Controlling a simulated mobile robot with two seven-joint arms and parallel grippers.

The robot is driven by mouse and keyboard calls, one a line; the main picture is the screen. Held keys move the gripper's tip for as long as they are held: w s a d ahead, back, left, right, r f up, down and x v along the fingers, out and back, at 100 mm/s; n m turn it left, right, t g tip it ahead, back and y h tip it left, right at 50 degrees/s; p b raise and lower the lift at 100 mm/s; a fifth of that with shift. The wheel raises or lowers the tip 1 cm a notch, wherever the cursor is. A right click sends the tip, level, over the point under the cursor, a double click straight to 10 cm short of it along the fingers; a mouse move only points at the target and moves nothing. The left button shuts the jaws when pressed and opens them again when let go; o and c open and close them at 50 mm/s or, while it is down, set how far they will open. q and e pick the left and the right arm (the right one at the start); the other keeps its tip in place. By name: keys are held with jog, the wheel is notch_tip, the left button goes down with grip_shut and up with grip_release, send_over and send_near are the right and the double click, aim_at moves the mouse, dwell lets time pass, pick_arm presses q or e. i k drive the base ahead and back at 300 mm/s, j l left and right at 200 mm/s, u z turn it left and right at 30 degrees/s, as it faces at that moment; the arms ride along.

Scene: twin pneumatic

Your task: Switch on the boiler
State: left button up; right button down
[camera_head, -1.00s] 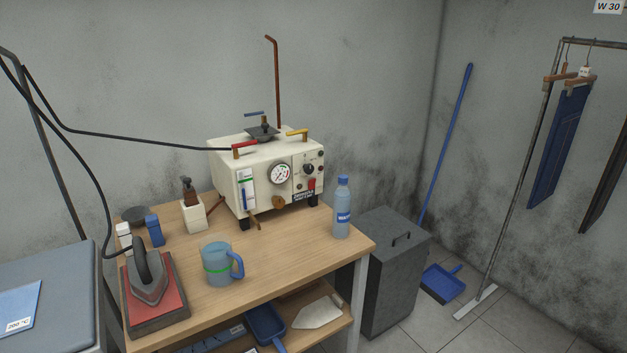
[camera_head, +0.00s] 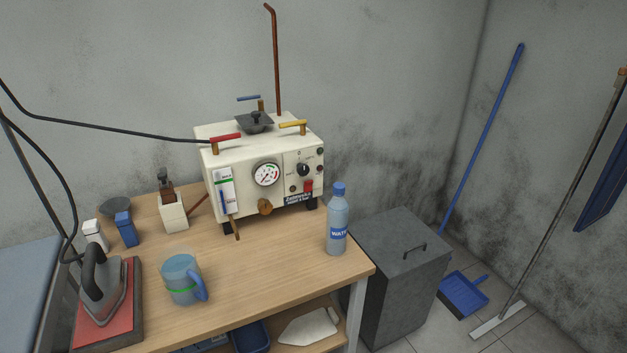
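The boiler (camera_head: 240,160) is a cream-white box on short dark feet at the back of the wooden table. Its front has a round pressure gauge (camera_head: 266,175), a white level panel (camera_head: 225,187), a black knob (camera_head: 303,170) and a red switch (camera_head: 308,186). I cannot tell the switch's position. On top are a red-handled valve (camera_head: 225,138), a yellow-handled valve (camera_head: 293,124), a blue handle (camera_head: 248,98) and a dark filler cap (camera_head: 255,122). Neither of my grippers is in view.
On the wooden table (camera_head: 250,275) stand a water bottle (camera_head: 337,220), a measuring jug (camera_head: 183,280), an iron (camera_head: 103,285) on a red pad and small containers. A grey metal bin (camera_head: 395,280) stands right of the table. A black hose (camera_head: 110,129) runs to the boiler.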

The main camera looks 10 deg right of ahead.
aim_at(308, 185)
jog(key=i+l+u, duration=0.25)
jog(key=l, duration=0.4)
jog(key=i+l+u, duration=0.1)
jog(key=i+l, duration=0.15)
jog(key=i+l+u, duration=0.15)
jog(key=l, duration=0.3)
jog(key=i+l+u, duration=0.1)
jog(key=l, duration=0.25)
